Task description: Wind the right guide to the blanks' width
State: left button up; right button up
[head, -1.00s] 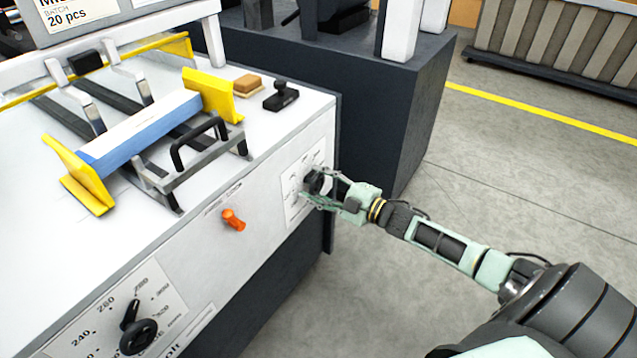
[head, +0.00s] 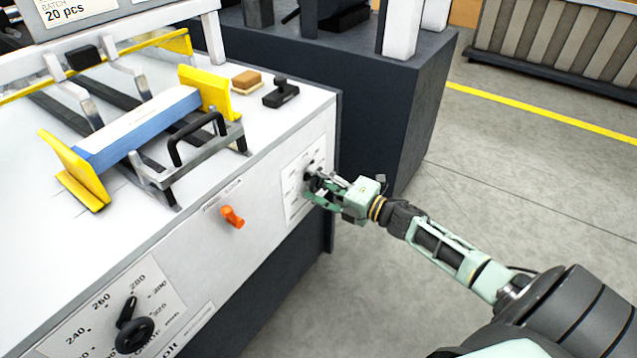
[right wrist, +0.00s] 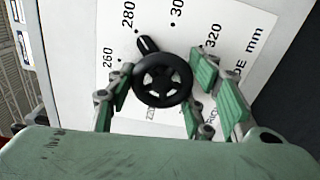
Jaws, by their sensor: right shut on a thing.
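My right gripper (head: 318,187) is at the right hand wheel (head: 313,178) on the machine's front; its green fingers are closed around the wheel. In the right wrist view the black wheel (right wrist: 162,80) sits between the fingers, and its pointer (right wrist: 146,44) stands a little past the 280 mark, toward 300. The yellow right guide (head: 208,92) stands at the right end of the blue-and-white blanks (head: 140,130); I cannot tell whether they touch. The yellow left guide (head: 75,168) stands at their left end. My left gripper is out of view.
A second hand wheel (head: 134,335) with a dial is at the lower left of the front panel. An orange lever (head: 232,217) lies between the wheels. A black-handled bar (head: 190,155) stands before the blanks. A sponge-like block (head: 246,81) and black stamp-like object (head: 281,92) lie right of the guide.

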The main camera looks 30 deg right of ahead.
jog(key=shift+r, duration=0.1)
dwell(0.4)
jog(key=o, duration=1.1)
jog(key=shift+o, duration=0.2)
jog(key=v, duration=1.2)
